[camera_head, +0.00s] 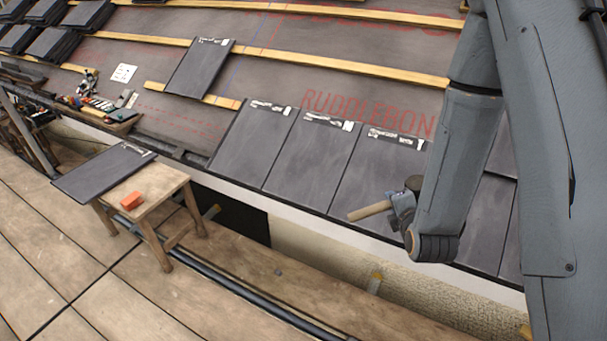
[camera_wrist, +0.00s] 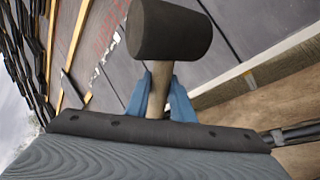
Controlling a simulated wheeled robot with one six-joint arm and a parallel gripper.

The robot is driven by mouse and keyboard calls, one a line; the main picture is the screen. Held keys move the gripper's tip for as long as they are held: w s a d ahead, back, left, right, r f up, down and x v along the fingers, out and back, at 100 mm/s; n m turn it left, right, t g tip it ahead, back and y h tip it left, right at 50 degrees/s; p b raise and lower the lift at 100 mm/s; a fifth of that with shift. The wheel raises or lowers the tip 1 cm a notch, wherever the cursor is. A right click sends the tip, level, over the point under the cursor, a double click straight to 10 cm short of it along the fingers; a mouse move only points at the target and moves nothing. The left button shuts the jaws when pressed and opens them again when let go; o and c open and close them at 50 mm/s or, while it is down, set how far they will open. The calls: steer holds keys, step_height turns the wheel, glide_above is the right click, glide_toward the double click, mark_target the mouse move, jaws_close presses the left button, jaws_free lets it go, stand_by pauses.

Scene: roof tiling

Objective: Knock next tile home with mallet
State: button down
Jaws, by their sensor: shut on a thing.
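My gripper (camera_head: 402,208) is shut on the wooden handle of a mallet and holds it above the lower edge of the roof. In the wrist view the blue fingers of my gripper (camera_wrist: 160,95) clasp the handle, and the mallet's (camera_wrist: 168,30) black head stands beyond them. Several dark tiles lie side by side along the eave, including a left one (camera_head: 252,146), a middle one (camera_head: 312,158) and one nearer the mallet (camera_head: 375,180). Another tile (camera_head: 198,70) lies higher up, across a batten. My arm hides part of the tiles on the right.
Tools lie on a tray (camera_head: 125,116) at the left. Tile stacks (camera_head: 55,42) stand at upper left. Wooden battens (camera_head: 330,65) cross the roof.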

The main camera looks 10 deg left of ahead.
steer(key=w+a+f+n+y+b, duration=0.25)
steer(key=w+a, duration=0.25)
steer(key=a, duration=0.4)
steer(key=w+a+f+n+y+b, duration=0.1)
steer(key=w+a+y+b, duration=0.3)
steer(key=a, duration=0.5)
steer(key=w+a+f+n+y+b, duration=0.1)
steer(key=w+a+f+n+b, duration=0.15)
steer(key=w+a, duration=0.5)
steer(key=shift+m, duration=0.5)
steer(key=shift+w+a+f+b, duration=0.1)
steer(key=shift+w+f+b, duration=0.2)
steer(key=shift+f+b, duration=0.6)
steer(key=shift+w+f+b, duration=0.25)
steer(key=shift+f+b, duration=0.6)
steer(key=shift+f, duration=0.1)
steer(key=shift+w+a+f+b, duration=0.1)
steer(key=shift+w+f+b, duration=0.2)
steer(key=shift+f+b, duration=0.6)
steer(key=b, duration=0.5)
glide_above(312, 202)
step_height(312, 202, down, 6)
steer(key=shift+a+f, duration=0.15)
steer(key=shift+f, duration=0.1)
steer(key=shift+r, duration=0.15)
steer(key=shift+d+p, duration=0.2)
steer(key=shift+p, duration=0.1)
steer(key=shift+r, duration=0.15)
